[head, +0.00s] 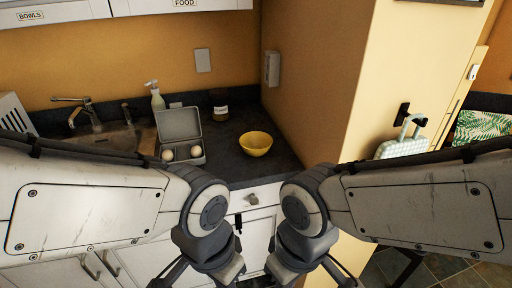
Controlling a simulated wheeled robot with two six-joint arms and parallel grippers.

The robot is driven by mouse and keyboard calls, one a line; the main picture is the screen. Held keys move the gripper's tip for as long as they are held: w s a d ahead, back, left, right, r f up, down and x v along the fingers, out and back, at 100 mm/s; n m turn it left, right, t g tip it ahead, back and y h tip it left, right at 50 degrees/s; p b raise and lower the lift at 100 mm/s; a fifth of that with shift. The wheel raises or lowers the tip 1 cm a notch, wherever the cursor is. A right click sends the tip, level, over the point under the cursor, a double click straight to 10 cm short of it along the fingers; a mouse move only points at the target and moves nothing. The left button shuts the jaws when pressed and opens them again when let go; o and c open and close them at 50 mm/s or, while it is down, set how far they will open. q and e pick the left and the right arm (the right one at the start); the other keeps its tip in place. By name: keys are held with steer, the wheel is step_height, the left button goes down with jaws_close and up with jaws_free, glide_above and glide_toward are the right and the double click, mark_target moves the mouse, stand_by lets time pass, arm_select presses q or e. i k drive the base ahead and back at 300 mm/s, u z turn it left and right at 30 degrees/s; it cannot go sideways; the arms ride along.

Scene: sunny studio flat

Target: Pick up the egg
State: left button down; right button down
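Two pale eggs, one on the left (168,154) and one on the right (196,151), sit in the front of an open grey box (181,124) on the dark counter. The box's lid stands up behind them. My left gripper (203,272) hangs low in front of the counter, below and nearer than the box. My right gripper (312,272) hangs beside it to the right, farther from the eggs. Both are apart from the eggs. Their fingertips run off the bottom edge, so their opening is unclear.
A yellow bowl (256,143) stands right of the box, with a dark jar (220,106) behind. A sink with a tap (84,112) and a soap bottle (155,97) are at left. An orange wall (320,90) bounds the counter's right. The counter front right of the box is clear.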

mark_target(167, 155)
steer(key=z, duration=0.45)
steer(key=i, duration=1.1)
steer(key=u, duration=0.5)
